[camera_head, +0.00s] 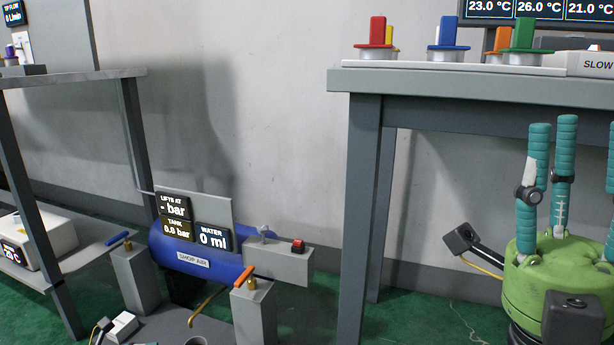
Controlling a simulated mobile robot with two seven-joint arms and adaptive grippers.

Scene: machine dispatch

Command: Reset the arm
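Neither of my grippers shows in the head view. No arm of mine can be made out for sure. At the lower right stands a green rounded machine (532,285) with upright teal ribbed columns (564,165) rising from it. One column has a dark round clamp and a white piece on it. The right edge of the picture cuts the machine off, so part of it is hidden.
A grey table (450,84) at right bears coloured knobs, such as a red one (377,32). A blue air tank (200,255) with displays stands on the floor behind a grey pedestal (254,312) with an orange-handled valve. Another table (75,77) is at left.

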